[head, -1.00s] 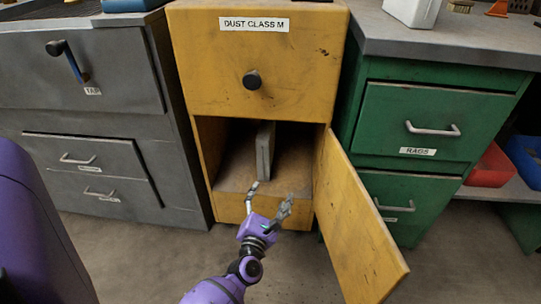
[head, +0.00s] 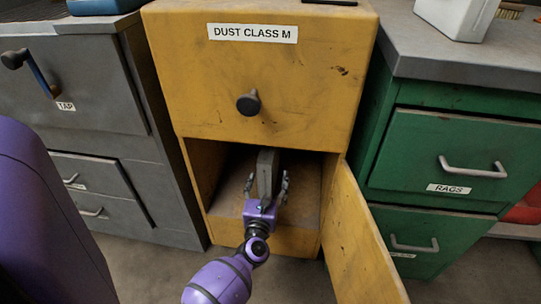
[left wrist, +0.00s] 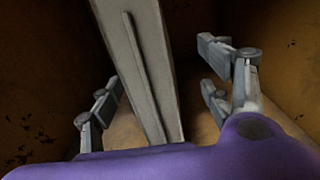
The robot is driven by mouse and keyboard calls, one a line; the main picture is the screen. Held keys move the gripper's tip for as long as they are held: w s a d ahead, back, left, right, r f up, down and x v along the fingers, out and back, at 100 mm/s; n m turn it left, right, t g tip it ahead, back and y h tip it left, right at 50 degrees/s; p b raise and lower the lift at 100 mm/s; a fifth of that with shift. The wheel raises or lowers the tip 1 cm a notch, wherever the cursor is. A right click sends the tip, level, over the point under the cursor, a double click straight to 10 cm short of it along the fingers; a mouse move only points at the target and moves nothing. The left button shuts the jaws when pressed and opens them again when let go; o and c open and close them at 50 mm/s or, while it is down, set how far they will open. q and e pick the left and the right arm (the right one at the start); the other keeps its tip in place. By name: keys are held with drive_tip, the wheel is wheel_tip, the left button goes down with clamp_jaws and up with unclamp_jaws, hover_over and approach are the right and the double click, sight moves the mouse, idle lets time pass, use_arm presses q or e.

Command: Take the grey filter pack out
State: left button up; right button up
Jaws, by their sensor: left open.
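The grey filter pack (head: 266,172) stands upright inside the open lower compartment of the yellow cabinet (head: 330,85). It is a narrow slab seen edge-on. In the left wrist view the pack (left wrist: 140,60) rises between the spread fingers of my left gripper (left wrist: 165,95), with gaps visible on both sides. The pack's lower end is hidden behind my purple gripper body. My right gripper is not in view.
The yellow door (head: 358,245) hangs open at the right of the compartment. A grey cabinet (head: 90,85) stands at the left and a green drawer cabinet (head: 440,150) at the right. The compartment floor (head: 306,206) is bare beside the pack.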

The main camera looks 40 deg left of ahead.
use_arm(q)
drive_tip(key=x, duration=0.2)
drive_tip(key=b+x, duration=0.1)
drive_tip(key=x, duration=0.2)
drive_tip(key=shift+a+f, duration=0.2)
drive_tip(key=shift+a, duration=0.2)
drive_tip(key=c, duration=1.7)
drive_tip(key=shift+r, duration=0.2)
clamp_jaws()
